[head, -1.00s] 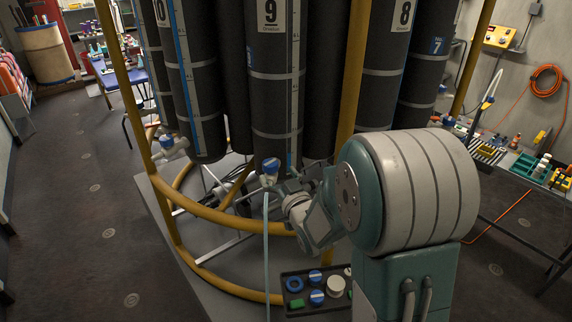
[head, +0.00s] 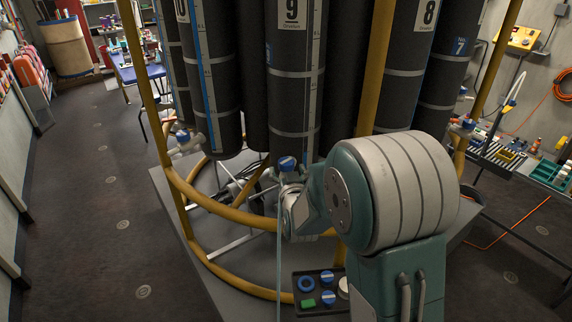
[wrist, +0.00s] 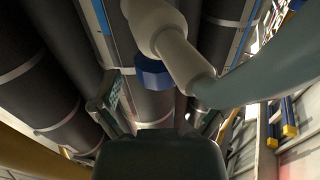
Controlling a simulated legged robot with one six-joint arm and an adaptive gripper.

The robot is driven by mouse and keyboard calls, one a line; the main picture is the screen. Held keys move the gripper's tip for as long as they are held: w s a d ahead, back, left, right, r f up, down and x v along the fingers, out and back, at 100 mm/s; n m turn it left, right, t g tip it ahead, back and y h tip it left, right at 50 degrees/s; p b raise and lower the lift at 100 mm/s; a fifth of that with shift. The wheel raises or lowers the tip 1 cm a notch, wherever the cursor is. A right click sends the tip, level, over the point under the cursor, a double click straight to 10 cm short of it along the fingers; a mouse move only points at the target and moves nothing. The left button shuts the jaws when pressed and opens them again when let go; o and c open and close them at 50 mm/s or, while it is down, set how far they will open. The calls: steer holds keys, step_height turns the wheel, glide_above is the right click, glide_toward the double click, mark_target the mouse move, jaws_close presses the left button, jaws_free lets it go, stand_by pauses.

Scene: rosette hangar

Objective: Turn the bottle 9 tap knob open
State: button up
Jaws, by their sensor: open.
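Bottle 9 (head: 291,98) is a dark hanging cylinder with grey bands and a number label, at the middle of the head view. Its tap has a blue knob (head: 287,163) on a pale body at the bottle's lower end. A pale blue hose (head: 279,250) hangs down from it. My gripper (wrist: 157,98) is open in the wrist view, one finger on each side. The blue knob (wrist: 152,72) shows between and beyond the fingers, with no clear contact. The pale tap body (wrist: 180,48) is close to the camera. In the head view my wrist hides most of the gripper.
Yellow frame rails (head: 235,213) curve below and around the bottles. Another tap (head: 186,141) sticks out at the left. Bottle 8 (head: 412,60) hangs to the right. The floor at the left is clear.

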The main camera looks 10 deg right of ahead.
steer(key=shift+w+d, duration=0.1)
steer(key=shift+w, duration=1.1)
steer(key=c, duration=1.2)
steer(key=shift+o, duration=0.2)
steer(key=shift+n+y, duration=0.3)
steer(key=shift+y, duration=0.1)
steer(key=n+y, duration=0.3)
steer(key=y, duration=0.1)
steer(key=shift+d+g+y, duration=0.1)
steer(key=shift+g+y, duration=0.2)
steer(key=shift+y, duration=0.1)
steer(key=shift+n+g+y, duration=0.55)
steer(key=shift+n+y, duration=0.35)
steer(key=shift+y, duration=0.4)
steer(key=shift+n+g+y, duration=0.55)
steer(key=shift+n+y, duration=0.35)
steer(key=shift+y, duration=0.4)
steer(key=shift+n+y, duration=0.3)
steer(key=shift+y, duration=0.1)
